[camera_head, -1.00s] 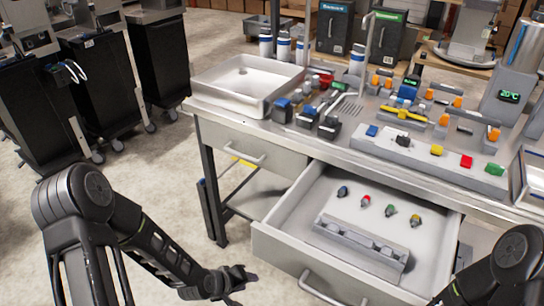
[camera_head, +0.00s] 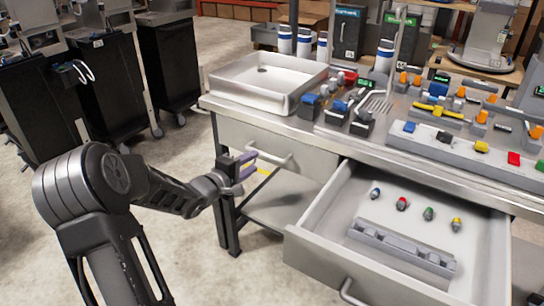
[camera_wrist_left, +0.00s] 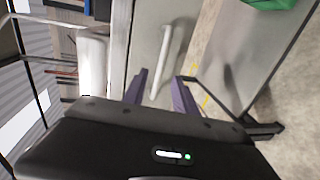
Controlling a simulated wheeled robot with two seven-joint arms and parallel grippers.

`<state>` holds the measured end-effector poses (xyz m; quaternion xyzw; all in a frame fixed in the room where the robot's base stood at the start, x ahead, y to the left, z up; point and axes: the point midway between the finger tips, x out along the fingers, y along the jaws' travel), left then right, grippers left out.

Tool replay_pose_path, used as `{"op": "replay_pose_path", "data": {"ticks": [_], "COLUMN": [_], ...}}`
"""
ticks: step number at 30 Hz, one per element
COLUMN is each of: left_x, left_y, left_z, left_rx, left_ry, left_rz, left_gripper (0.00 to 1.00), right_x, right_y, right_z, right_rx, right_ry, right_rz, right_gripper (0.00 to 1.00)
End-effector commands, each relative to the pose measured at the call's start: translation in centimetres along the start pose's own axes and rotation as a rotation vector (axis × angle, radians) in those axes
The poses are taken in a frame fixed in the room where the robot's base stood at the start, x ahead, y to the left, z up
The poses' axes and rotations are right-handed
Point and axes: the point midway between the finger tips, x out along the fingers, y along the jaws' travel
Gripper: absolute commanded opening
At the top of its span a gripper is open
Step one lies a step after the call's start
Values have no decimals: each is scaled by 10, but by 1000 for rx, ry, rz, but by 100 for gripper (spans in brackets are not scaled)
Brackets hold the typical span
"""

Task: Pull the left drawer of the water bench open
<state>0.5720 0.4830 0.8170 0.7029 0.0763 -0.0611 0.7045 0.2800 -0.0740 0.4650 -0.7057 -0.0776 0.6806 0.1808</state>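The water bench (camera_head: 338,141) has a left drawer (camera_head: 262,139) that is shut, with a pale bar handle (camera_head: 268,157) across its front. In the left wrist view the handle (camera_wrist_left: 168,58) stands ahead, roughly in line with the gap between my fingers. My left gripper (camera_head: 246,165) is open, with purple-grey fingers, just left of the handle. I cannot see contact with the handle. My right gripper is not in view.
The right drawer (camera_head: 335,262) is pulled out, holding several small coloured connectors and a grey rack (camera_head: 402,246). A sink basin (camera_head: 268,82) and valves sit on the bench top. A bench leg (camera_head: 227,215) stands below my left gripper. Floor in front is clear.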

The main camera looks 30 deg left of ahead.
Motion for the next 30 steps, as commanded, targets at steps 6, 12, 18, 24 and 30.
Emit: {"op": "replay_pose_path", "data": {"ticks": [6, 12, 18, 24, 30], "left_x": [5, 28, 60, 77, 78], "left_y": [-1, -2, -2, -1, -1], "left_z": [0, 1, 1, 1, 0], "left_rx": [0, 0, -1, 0, 0], "left_ry": [0, -2, -2, 0, 1], "left_rz": [0, 0, 0, -1, -1], "left_gripper": [34, 34, 34, 34, 34], "right_x": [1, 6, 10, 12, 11], "right_y": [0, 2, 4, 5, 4], "right_z": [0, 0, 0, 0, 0], "right_rx": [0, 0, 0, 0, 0], "right_ry": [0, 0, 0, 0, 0], "right_rz": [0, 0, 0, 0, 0], "right_gripper": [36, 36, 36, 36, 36]}}
